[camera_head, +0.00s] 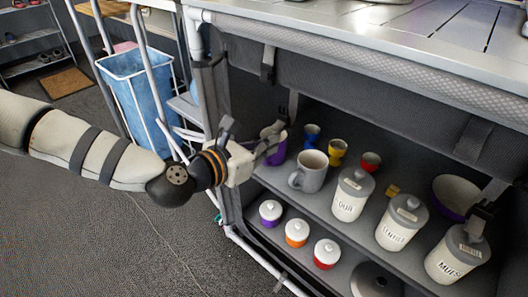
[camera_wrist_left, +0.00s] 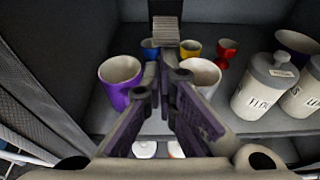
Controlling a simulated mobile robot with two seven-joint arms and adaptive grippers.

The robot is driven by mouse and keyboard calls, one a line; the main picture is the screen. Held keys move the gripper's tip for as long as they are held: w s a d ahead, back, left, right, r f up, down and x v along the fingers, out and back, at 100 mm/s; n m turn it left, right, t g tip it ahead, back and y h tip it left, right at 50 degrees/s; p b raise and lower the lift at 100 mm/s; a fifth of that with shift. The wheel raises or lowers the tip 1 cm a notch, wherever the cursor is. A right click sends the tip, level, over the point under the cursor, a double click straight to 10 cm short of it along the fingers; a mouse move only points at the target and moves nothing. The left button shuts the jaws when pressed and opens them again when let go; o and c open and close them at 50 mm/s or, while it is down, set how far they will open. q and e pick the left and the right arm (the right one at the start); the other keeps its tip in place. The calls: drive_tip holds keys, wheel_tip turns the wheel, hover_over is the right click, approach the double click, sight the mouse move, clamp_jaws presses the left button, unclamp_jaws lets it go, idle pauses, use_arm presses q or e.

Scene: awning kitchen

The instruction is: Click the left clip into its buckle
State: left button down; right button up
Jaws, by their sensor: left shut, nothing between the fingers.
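A dark strap end (camera_head: 267,66), which looks like one half of the left clip and buckle, hangs from the rolled fabric under the counter edge. A dark upright piece (camera_head: 293,104) stands below it at the shelf opening; I cannot tell clip from buckle. In the left wrist view a grey ribbed piece (camera_wrist_left: 166,30) is straight ahead, just beyond the fingertips. My left gripper (camera_head: 282,140) is in front of the upper shelf, below the strap end. It also shows in the wrist view (camera_wrist_left: 166,78), shut and empty. Its contact with the piece is unclear. My right gripper is out of view.
A purple cup (camera_wrist_left: 120,82) and a grey mug (camera_head: 310,172) stand close behind the gripper. Labelled canisters (camera_head: 352,194) fill the shelf to the right. Small lidded jars (camera_head: 297,233) stand below. A blue bin (camera_head: 140,85) is at left; the floor in front is clear.

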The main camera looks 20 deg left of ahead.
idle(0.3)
